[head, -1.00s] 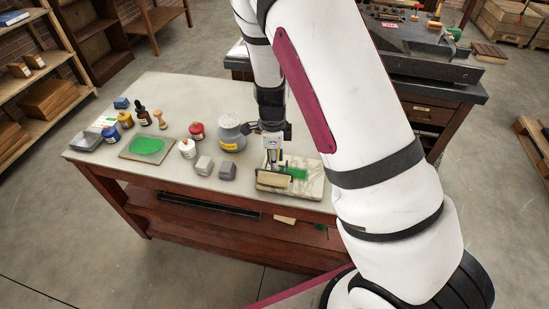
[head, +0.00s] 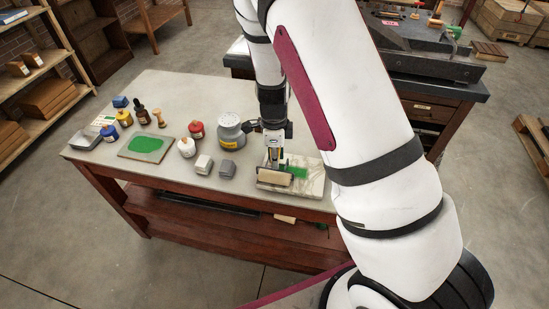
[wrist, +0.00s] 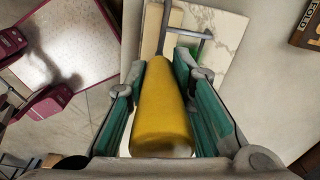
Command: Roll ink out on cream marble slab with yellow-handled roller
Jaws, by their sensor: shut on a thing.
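The cream marble slab (head: 312,187) lies at the table's right front corner, with a green ink patch (head: 298,172) on it. The roller (head: 276,178) has a pale cylinder, which is over the slab's left part, just left of the ink. I cannot tell whether it touches the slab. My gripper (head: 273,155) points down above the slab. In the wrist view it is shut on the roller's yellow handle (wrist: 163,112), with one green-padded finger on each side.
A board with green ink (head: 146,146) lies further left. The table's front edge is close to the slab.

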